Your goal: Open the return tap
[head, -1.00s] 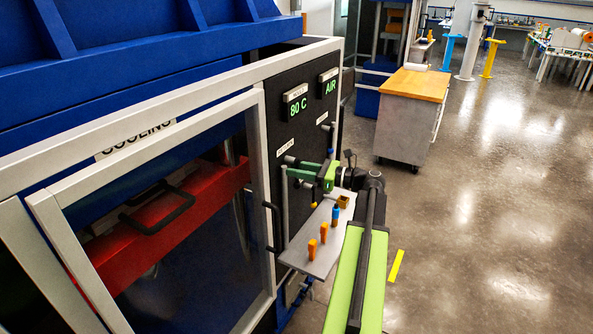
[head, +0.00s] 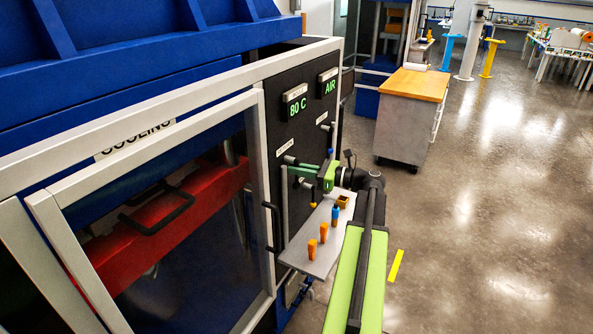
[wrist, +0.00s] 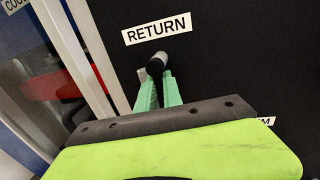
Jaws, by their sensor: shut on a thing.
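The return tap (wrist: 157,65) shows in the wrist view as a dark, round-ended handle with a grey part beside it, just below the white RETURN label (wrist: 157,28). My gripper (wrist: 158,82) has its two green fingers shut on this handle. In the head view my gripper (head: 301,172) is at the black panel, below a small white label (head: 284,147), with a grey tap stub (head: 290,160) beside its fingers. The fingers hide much of the tap, and I cannot tell how far its handle is turned.
A grey shelf (head: 303,262) with orange-handled tools and a blue one juts out just below my gripper. The glazed door (head: 55,226) with a black handle stands left of the panel.

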